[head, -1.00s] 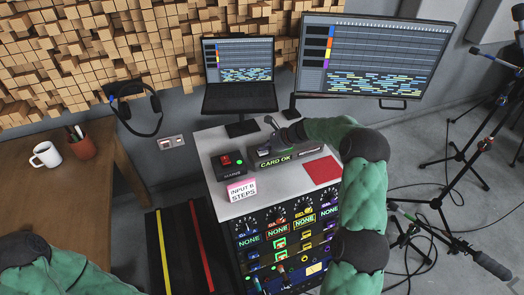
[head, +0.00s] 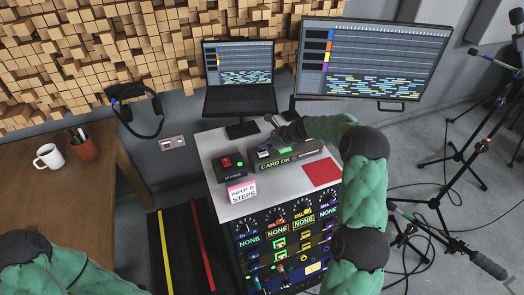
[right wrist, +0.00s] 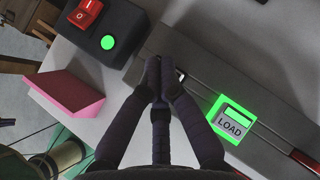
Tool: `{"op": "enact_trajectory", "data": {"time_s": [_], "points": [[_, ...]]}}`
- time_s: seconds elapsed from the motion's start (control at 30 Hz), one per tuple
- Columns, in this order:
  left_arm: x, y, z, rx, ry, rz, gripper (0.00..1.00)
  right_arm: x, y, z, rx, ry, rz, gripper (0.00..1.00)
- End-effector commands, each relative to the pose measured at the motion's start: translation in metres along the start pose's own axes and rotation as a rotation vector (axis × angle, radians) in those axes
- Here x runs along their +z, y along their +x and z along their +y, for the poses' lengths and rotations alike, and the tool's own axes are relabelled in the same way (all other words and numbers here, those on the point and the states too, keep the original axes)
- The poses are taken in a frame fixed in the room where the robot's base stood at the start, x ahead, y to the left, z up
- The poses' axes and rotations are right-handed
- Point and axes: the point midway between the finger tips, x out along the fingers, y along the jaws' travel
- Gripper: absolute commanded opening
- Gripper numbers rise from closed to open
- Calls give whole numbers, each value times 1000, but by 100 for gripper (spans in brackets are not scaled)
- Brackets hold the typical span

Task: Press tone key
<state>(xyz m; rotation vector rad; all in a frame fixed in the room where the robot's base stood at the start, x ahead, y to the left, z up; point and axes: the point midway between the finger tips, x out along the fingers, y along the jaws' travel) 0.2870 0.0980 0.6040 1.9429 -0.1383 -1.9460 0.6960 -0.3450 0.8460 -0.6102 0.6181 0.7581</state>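A white-topped console (head: 222,143) has a front panel (head: 290,243) with several round dials, small displays reading NONE, and coloured keys. Their labels are too small to read, so I cannot tell which is the tone key. My right gripper (head: 276,127) is above the back of the dark box (head: 262,168) reading CARD OK. In the right wrist view, the fingers (right wrist: 160,76) of my right gripper are closed together beside the box's slot, with nothing clearly held. A green-lit LOAD button (right wrist: 231,123) is right of them. My left gripper is out of view.
A small box with a red switch (head: 226,162) and a pink-topped INPUT B STEPS sign (head: 242,191) stand on the console. A red pad (head: 322,172) lies at right. A laptop (head: 240,98) and monitor (head: 375,60) stand behind. A desk with a mug (head: 48,157) is left.

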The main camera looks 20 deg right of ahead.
Motion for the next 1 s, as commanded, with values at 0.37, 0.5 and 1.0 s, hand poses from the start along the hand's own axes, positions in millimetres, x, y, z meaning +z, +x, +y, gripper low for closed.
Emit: {"op": "enact_trajectory", "data": {"time_s": [0.37, 0.5, 1.0], "points": [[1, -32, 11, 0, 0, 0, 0, 25, -26, -10, 0, 0, 0, 0], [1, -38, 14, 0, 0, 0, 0, 30, -31, -12, 1, 0, 0, 0], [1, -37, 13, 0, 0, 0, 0, 29, -30, -12, 0, 0, 0, 0]]}}
